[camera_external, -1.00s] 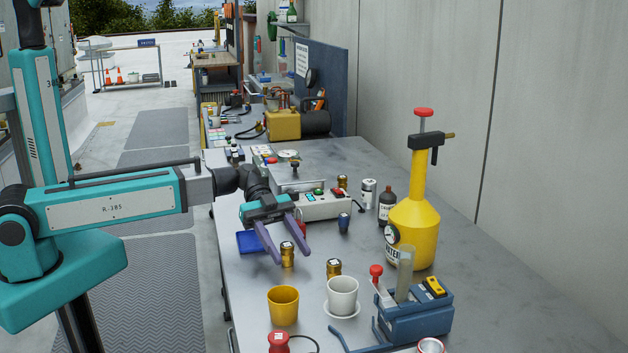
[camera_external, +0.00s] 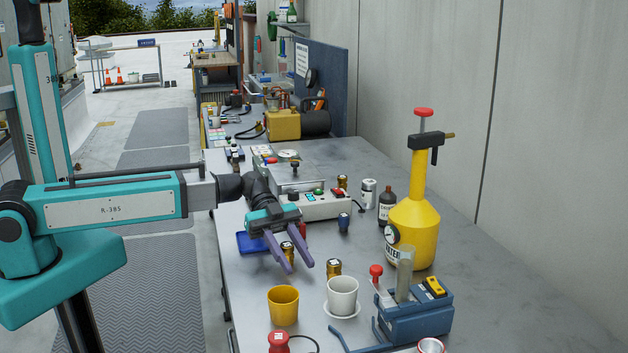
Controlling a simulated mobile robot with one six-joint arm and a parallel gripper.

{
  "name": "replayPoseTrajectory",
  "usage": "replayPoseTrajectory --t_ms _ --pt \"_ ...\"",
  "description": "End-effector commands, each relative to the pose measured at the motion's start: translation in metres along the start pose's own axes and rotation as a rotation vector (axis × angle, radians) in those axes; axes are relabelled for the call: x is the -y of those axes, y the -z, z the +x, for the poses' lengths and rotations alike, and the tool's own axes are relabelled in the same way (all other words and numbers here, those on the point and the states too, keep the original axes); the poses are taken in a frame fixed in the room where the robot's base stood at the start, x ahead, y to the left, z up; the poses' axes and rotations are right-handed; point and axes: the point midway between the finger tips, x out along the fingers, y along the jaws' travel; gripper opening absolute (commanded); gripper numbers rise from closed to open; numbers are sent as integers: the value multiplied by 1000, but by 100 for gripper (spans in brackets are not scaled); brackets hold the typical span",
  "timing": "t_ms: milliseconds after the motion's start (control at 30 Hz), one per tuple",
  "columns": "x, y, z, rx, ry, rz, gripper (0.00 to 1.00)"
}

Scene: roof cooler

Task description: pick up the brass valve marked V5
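Several small brass cylinders stand on the grey bench, and I cannot read V5 on any of them. One brass valve (camera_external: 287,247) is partly hidden by my gripper's left finger. A second brass valve (camera_external: 334,268) stands just right of the fingertips, behind the white cup. A third brass piece (camera_external: 342,181) stands farther back, by the control box. My gripper (camera_external: 298,268) is open, its two purple fingers apart and pointing down toward the viewer. I see nothing held between them. Whether the left finger touches the valve cannot be told.
A yellow cup (camera_external: 283,306) and a white cup (camera_external: 342,296) on a saucer stand in front of my gripper. A control box (camera_external: 320,207) stands behind. A blue tray (camera_external: 248,242) lies left.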

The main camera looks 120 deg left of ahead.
Motion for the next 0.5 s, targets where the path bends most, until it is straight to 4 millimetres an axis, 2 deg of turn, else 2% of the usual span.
replayPoseTrajectory --t_ms 33,200,500 --pt "0 0 0 0 0 0 25" --pt "0 0 0 -1 0 0 0" --pt "0 1 0 -1 0 0 0"
